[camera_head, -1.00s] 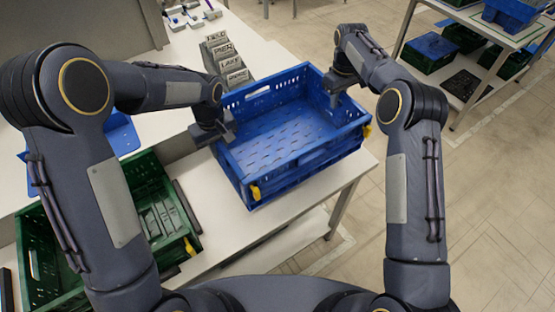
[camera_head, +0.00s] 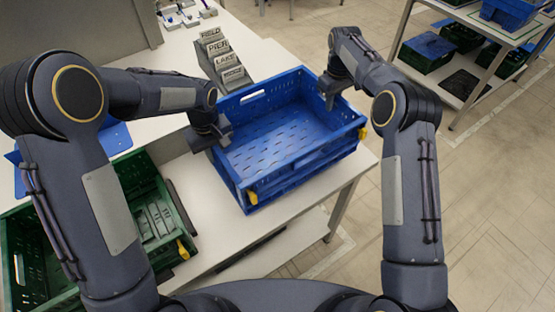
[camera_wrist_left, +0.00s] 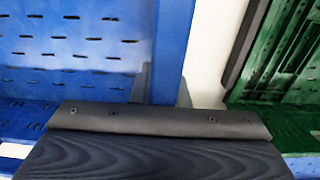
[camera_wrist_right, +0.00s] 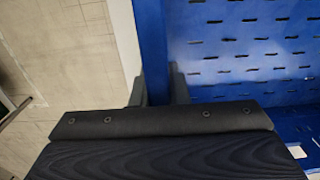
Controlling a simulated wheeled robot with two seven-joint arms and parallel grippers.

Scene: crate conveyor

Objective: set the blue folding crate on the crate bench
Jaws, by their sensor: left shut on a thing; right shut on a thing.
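The blue folding crate (camera_head: 300,171) is unfolded, upright and empty, over the white bench (camera_head: 345,170); I cannot tell whether its base touches the top. My left gripper (camera_head: 216,136) is shut on its left end wall, and my right gripper (camera_head: 328,98) is shut on its right end wall. In the left wrist view the blue wall (camera_wrist_left: 172,50) runs between the fingers (camera_wrist_left: 160,88). In the right wrist view the opposite wall (camera_wrist_right: 152,45) sits between the fingers (camera_wrist_right: 158,88). Yellow latches show on the crate's near corners.
A green crate (camera_head: 183,255) with grey pieces stands at the lower left. Grey word blocks (camera_head: 218,58) stand behind the blue crate. A rack (camera_head: 490,45) with blue and green crates stands at the far right. Bare floor lies to the right.

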